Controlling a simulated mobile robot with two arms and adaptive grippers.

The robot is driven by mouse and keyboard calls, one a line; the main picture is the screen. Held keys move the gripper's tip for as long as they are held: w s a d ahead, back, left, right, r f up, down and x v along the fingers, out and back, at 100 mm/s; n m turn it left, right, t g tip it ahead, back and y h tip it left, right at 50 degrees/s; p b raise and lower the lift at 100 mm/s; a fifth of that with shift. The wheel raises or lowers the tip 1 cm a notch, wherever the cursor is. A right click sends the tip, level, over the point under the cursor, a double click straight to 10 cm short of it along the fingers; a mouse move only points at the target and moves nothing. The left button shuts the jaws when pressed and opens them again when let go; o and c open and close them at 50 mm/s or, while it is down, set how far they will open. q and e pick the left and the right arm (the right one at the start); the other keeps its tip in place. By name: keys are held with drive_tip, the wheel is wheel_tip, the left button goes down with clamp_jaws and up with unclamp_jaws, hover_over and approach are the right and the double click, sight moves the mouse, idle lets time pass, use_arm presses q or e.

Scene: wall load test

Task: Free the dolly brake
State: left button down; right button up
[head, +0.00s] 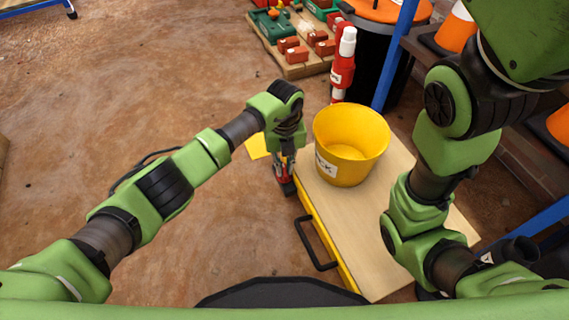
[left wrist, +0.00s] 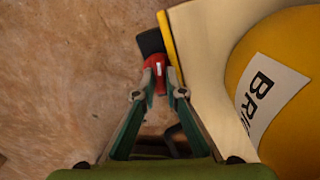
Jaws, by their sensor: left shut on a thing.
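The dolly (head: 400,255) has a pale wooden deck, a yellow edge and a black handle (head: 314,245) on its near left side. A red brake lever (left wrist: 157,68) with a dark end sits at the dolly's left edge. My left gripper (head: 285,168) points down beside that edge. In the left wrist view its two fingers (left wrist: 161,90) are shut on the red lever. The lever's lower part is hard to see in the head view. My right arm hangs over the dolly's right side, and its gripper does not show.
A yellow bucket (head: 345,150) with a white label stands on the deck, close to my left gripper. Behind are a red and white post (head: 343,65), a black bin (head: 375,60) and a pallet with bricks (head: 295,70). Bare floor lies open on the left.

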sight(285, 170)
use_arm(q)
drive_tip(key=m+p, duration=0.1)
drive_tip(key=m, duration=0.2)
drive_tip(key=shift+w+a+r+m, duration=0.1)
drive_tip(key=shift+m, duration=0.2)
drive_tip(key=m, duration=0.3)
drive_tip(key=shift+m, duration=0.3)
drive_tip(key=m, duration=0.3)
drive_tip(key=shift+m, duration=0.4)
drive_tip(key=shift+m+b, duration=0.3)
drive_tip(key=shift+m, duration=1.8)
drive_tip(key=c, duration=2.1)
unclamp_jaws()
wheel_tip(285, 170, up, 12)
drive_tip(key=shift+f, duration=0.1)
